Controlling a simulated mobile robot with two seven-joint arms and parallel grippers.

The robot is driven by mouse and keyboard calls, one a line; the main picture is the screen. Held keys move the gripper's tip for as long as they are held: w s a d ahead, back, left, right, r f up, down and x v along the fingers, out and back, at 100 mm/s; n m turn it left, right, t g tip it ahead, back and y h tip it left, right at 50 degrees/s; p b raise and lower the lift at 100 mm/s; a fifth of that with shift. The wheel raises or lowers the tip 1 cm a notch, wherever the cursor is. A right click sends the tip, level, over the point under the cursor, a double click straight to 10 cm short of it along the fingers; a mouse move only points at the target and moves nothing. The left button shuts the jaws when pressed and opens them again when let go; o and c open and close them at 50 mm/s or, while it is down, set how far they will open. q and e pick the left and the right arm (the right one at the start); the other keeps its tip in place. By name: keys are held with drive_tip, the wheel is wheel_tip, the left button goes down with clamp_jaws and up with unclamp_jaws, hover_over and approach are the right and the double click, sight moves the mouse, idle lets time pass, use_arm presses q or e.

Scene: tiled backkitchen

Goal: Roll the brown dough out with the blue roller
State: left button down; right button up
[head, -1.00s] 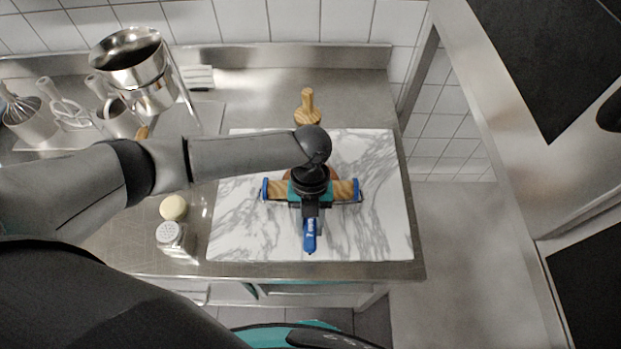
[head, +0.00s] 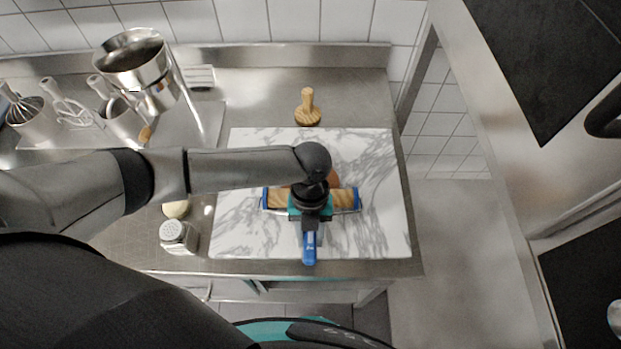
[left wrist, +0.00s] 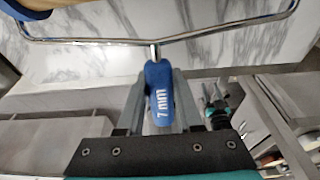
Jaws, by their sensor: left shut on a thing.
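The roller (head: 342,198) has a wooden cylinder with blue ends, a wire frame and a blue handle. It lies crosswise over the marble board (head: 380,235). My left gripper (head: 310,224) is shut on the blue handle (left wrist: 160,90), which points to the near edge. The brown dough (head: 333,178) shows only as a small patch just behind the roller; my left wrist and the roller hide the rest. I cannot tell whether the roller touches it. A gripper that looks like my right one (left wrist: 212,98) hangs low in the left wrist view, its jaws unclear.
A wooden stamp-like tool (head: 307,108) stands behind the board. A glass shaker (head: 178,237) and a pale round thing (head: 175,209) stand left of it. Metal pots (head: 135,62) and utensil holders fill the back left. The board's right side is clear.

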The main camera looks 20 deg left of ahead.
use_arm(q)
drive_tip(key=p+v, duration=0.2)
drive_tip(key=shift+s+r, duration=0.15)
drive_tip(key=shift+r, duration=0.3)
drive_tip(key=shift+s+p+v, duration=0.25)
drive_tip(key=shift+p+v, duration=0.65)
drive_tip(key=shift+v, duration=0.25)
drive_tip(key=shift+d+r, duration=0.15)
drive_tip(key=shift+r, duration=0.25)
drive_tip(key=shift+s+v, duration=0.25)
drive_tip(key=shift+v, duration=0.85)
